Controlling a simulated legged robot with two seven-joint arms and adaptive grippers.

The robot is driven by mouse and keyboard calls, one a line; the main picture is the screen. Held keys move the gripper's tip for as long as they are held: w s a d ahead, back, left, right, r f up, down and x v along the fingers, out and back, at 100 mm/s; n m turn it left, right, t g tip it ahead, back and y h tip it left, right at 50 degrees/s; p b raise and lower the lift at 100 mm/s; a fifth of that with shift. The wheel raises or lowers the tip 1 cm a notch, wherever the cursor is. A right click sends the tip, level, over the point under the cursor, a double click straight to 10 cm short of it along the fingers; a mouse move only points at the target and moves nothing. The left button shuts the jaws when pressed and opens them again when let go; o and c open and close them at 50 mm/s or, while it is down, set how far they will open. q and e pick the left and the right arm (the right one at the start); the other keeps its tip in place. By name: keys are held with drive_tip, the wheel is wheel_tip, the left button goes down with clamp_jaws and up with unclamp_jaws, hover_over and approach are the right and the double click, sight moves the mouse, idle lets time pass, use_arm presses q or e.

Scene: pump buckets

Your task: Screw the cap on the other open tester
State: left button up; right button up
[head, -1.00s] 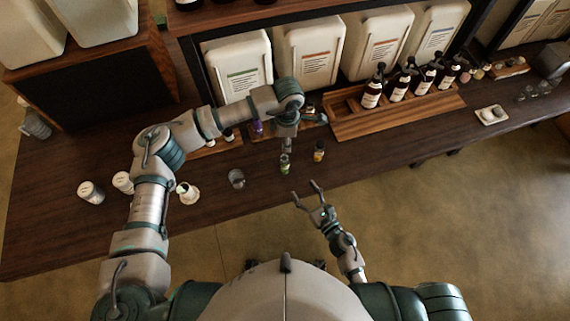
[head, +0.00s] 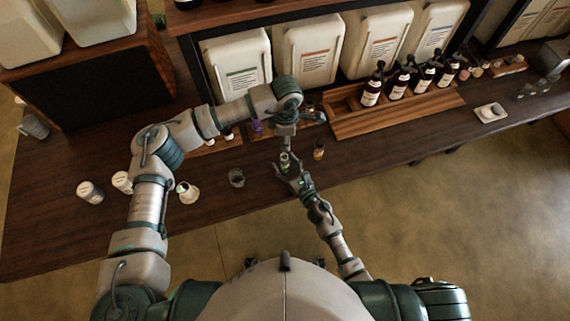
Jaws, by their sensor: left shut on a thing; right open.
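A small tester bottle with a green label (head: 285,164) stands on the dark wooden counter near its front edge. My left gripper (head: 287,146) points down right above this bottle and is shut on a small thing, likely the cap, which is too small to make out. My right gripper (head: 288,171) is open, its fingers at the front of the green bottle, close to or around it; contact cannot be told. A second tester, yellow with a dark top (head: 319,151), stands upright just to the right.
Behind are a wooden tray (head: 400,118) with dark pump bottles and large white canisters (head: 310,50).

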sight(285, 156)
use_arm(q)
drive_tip(key=shift+a, duration=0.2)
use_arm(e)
drive_tip(key=shift+w+a, duration=0.1)
drive_tip(key=shift+a, duration=0.15)
use_arm(q)
drive_tip(key=shift+d, duration=0.15)
use_arm(e)
drive_tip(key=shift+d, duration=0.15)
clamp_jaws()
use_arm(q)
drive_tip(key=shift+f, duration=2.45)
drive_tip(key=shift+f, duration=0.1)
drive_tip(key=shift+f, duration=0.8)
drive_tip(key=shift+f, duration=0.55)
